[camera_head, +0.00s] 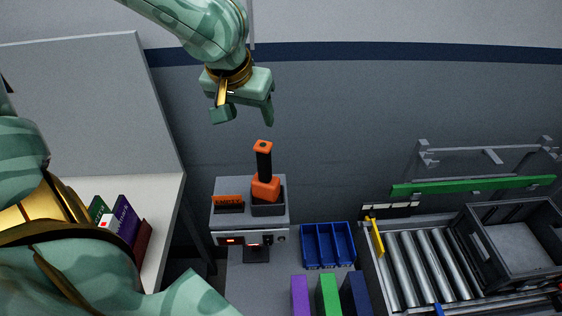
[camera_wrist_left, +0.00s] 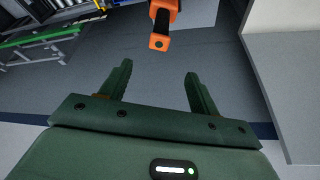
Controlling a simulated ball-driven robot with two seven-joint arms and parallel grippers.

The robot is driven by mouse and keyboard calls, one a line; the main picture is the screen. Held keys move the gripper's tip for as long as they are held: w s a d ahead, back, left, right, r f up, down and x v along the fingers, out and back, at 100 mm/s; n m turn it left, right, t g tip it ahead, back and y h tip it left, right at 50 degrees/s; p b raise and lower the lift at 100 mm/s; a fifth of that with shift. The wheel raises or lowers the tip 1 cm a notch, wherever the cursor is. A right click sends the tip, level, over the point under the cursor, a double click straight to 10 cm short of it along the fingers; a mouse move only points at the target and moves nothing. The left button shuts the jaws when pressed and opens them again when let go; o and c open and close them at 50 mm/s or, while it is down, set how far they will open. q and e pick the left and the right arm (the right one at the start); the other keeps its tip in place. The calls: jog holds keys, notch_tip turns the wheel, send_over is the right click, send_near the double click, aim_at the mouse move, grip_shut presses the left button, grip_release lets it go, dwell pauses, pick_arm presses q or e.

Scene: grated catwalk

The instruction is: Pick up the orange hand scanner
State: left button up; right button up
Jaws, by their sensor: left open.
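The orange hand scanner (camera_head: 266,187) stands upright in a dark cradle (camera_head: 268,208) on top of a grey station. It has an orange body, a black handle and an orange tip on top. My left gripper (camera_head: 246,113) is open and empty, up and slightly left of the scanner in the head view, apart from it. In the left wrist view the scanner (camera_wrist_left: 161,23) shows at the top, beyond the spread fingers of my left gripper (camera_wrist_left: 158,72). The cradle hides the scanner's lower end. My right gripper is not in view.
A second slot with an orange sign (camera_head: 229,200) is beside the cradle on the station (camera_head: 220,222). A blue divided bin (camera_head: 328,243), upright coloured binders (camera_head: 328,295) and a roller conveyor (camera_head: 425,262) with a grey crate (camera_head: 515,245) lie right. A white table (camera_head: 163,190) stands left.

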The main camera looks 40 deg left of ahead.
pick_arm(q)
jog(key=b, duration=0.2)
send_near(263, 145)
notch_tip(263, 145, down, 2)
jog(key=x, duration=0.2)
jog(key=b+x, duration=0.1)
jog(key=x, duration=0.2)
jog(key=shift+w+a+r, duration=0.15)
jog(key=shift+w+a, duration=0.1)
jog(key=shift+w, duration=0.2)
jog(key=shift+w+f, duration=0.1)
jog(key=shift+f, duration=0.45)
jog(key=x, duration=0.4)
jog(key=shift+w+f+b, duration=0.1)
jog(key=shift+f+b, duration=0.1)
jog(key=shift+b, duration=0.1)
jog(key=shift+d+r, duration=0.1)
jog(key=shift+c, duration=1.2)
jog(key=c, duration=1.1)
grip_shut()
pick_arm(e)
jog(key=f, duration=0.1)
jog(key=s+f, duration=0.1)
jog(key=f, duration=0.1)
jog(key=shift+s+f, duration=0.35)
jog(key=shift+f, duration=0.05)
